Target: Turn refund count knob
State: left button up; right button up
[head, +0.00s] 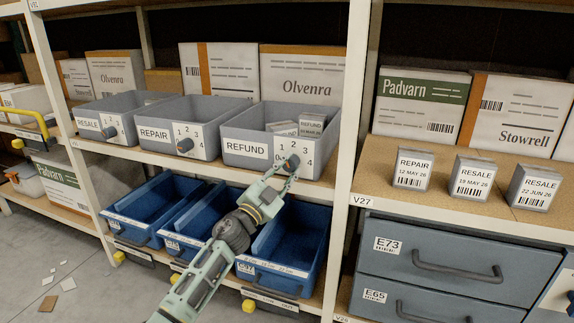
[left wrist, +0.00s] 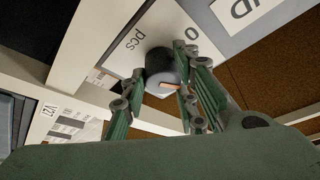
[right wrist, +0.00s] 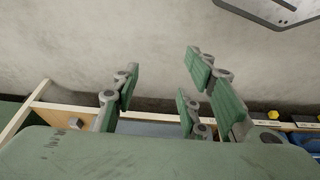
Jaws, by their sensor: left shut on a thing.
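The grey REFUND bin (head: 238,135) stands on the middle shelf, with small white REFUND boxes (head: 311,126) inside. Its front carries a white number card (head: 308,150) with a dark round count knob (head: 291,163). My left gripper (head: 286,170) is at this knob, coming from below. In the left wrist view, its fingers are closed on either side of the knob (left wrist: 160,65), and an orange mark shows on the knob. The fingers partly hide the dial, so I cannot tell which number the mark points to. My right gripper (right wrist: 158,90) is open and empty, facing a plain grey surface.
The RESALE bin (head: 90,122) and REPAIR bin (head: 153,134) stand to the left with similar knobs. Blue bins (head: 296,278) sit below, close under my left arm. A white rack upright (head: 351,130) stands just right of the REFUND bin. Labelled boxes (head: 472,178) stand beyond it.

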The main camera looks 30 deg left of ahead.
pick_arm(q)
jog(key=m+p, duration=0.1)
jog(key=m+h+p, duration=0.1)
jog(key=m, duration=0.1)
jog(key=shift+d+f+g, duration=0.15)
jog(key=shift+d+g, duration=0.1)
jog(key=shift+g, duration=0.15)
jog(key=m+h+p, duration=0.1)
jog(key=m+p, duration=0.1)
jog(key=shift+f+m+g, duration=0.15)
jog(key=shift+m+g, duration=0.15)
jog(key=shift+g, duration=0.1)
jog(key=shift+f, duration=0.1)
pick_arm(e)
notch_tip(320, 180, down, 17)
jog(key=g, duration=0.1)
jog(key=shift+s+a, duration=0.1)
pick_arm(q)
jog(key=o, duration=1)
jog(key=shift+a, duration=0.1)
pick_arm(e)
jog(key=shift+r, duration=0.1)
pick_arm(q)
jog(key=shift+r, duration=0.25)
jog(key=shift+a, duration=0.1)
